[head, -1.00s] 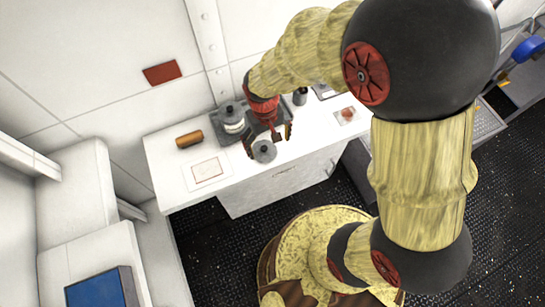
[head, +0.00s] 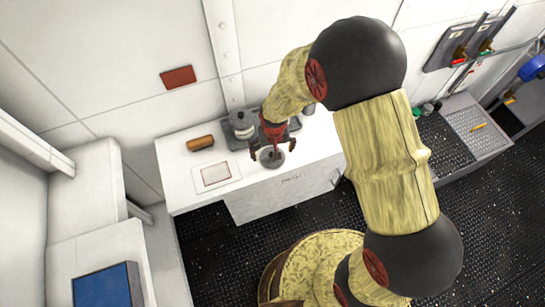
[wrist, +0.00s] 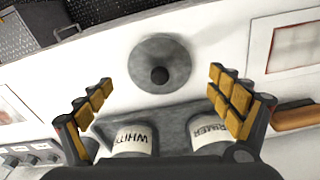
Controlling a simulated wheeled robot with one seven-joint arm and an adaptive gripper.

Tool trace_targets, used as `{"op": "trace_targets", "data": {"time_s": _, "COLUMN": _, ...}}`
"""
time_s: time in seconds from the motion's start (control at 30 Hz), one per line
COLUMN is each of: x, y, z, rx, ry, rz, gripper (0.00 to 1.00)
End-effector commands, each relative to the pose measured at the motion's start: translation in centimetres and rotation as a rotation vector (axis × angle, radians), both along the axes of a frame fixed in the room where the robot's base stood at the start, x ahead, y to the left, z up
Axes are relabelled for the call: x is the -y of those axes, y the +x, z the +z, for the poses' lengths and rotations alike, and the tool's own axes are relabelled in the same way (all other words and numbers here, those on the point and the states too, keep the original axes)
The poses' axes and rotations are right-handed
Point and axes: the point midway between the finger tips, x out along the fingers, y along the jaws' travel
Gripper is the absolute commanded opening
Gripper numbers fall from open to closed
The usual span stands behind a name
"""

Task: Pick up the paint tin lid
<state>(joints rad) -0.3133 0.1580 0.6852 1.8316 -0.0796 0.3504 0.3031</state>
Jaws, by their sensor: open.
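The paint tin lid (head: 271,158) is a grey round disc with a dark knob, lying near the front edge of the white counter. In the wrist view the lid (wrist: 174,48) lies flat, its knob roughly centred between my fingers. My gripper (head: 272,151) is over the lid, pointing down. In the wrist view my gripper (wrist: 160,78) is open and empty, with one yellow-padded finger on each side. I cannot tell the exact height of the fingertips above the lid.
Tins labelled WHITE (wrist: 133,138) and PRIMER (wrist: 208,131) stand close behind the lid on a grey tray (wrist: 172,120). An orange-brown roller (head: 200,143) and a framed card (head: 216,175) lie to the left on the counter (head: 185,190).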

Motion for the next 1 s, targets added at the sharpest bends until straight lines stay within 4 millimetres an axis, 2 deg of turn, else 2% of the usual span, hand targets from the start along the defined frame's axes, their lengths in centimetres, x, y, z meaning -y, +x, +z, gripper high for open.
{"op": "trace_targets", "data": {"time_s": 0.03, "x": 0.0, "y": 0.0, "z": -1.0, "rx": -0.002, "ry": 0.000, "rz": 0.000, "gripper": 0.92}}
{"op": "trace_targets", "data": {"time_s": 0.13, "x": 0.0, "y": 0.2, "z": -2.1, "rx": -0.002, "ry": 0.000, "rz": 0.000, "gripper": 0.92}}
{"op": "trace_targets", "data": {"time_s": 0.4, "x": 0.0, "y": 0.3, "z": -2.4, "rx": 0.001, "ry": 0.001, "rz": 0.000, "gripper": 0.91}}
{"op": "trace_targets", "data": {"time_s": 1.0, "x": 0.0, "y": 0.3, "z": -2.4, "rx": 0.000, "ry": 0.000, "rz": 0.000, "gripper": 0.57}}
